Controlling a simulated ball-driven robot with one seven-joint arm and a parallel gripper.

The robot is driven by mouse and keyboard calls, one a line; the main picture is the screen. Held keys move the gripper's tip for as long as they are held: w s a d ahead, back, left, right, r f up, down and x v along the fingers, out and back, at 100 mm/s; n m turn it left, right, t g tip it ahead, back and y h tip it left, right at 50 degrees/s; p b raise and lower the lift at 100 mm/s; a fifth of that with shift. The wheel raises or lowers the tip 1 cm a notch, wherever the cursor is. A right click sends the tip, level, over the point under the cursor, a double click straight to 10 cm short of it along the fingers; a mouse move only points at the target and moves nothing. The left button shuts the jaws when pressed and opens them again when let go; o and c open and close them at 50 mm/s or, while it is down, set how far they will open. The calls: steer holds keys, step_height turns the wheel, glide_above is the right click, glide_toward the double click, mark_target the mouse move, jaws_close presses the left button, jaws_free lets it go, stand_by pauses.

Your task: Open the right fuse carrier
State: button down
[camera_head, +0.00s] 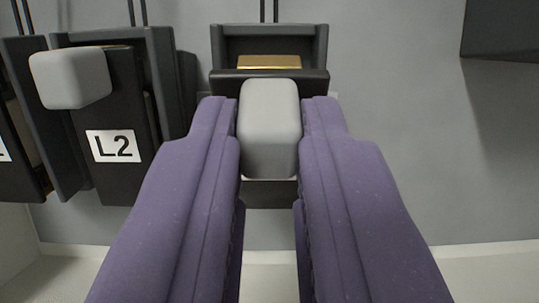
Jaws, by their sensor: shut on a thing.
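The right fuse carrier (225,83) is the dark one at the picture's centre, with a light grey block handle (269,125). My gripper (270,110) has its two purple fingers on either side of this handle and is shut on it. The carrier's top edge stands out from its dark housing (319,45), and a brass-coloured part (269,62) shows in the gap behind it. My fingers and the handle hide most of the carrier's front and any label.
A carrier labelled L2 (112,146) with a similar grey handle (70,79) stands to the left. Another dark carrier (22,170) is cut off at the left edge. A dark box (505,30) is at upper right. The grey panel (400,100) between is bare.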

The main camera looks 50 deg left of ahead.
steer(key=c, duration=1)
jaws_free()
steer(key=shift+c, duration=0.2)
steer(key=v, duration=0.7)
steer(key=shift+s+d, duration=0.2)
steer(key=shift+d, duration=0.1)
steer(key=shift+f, duration=0.1)
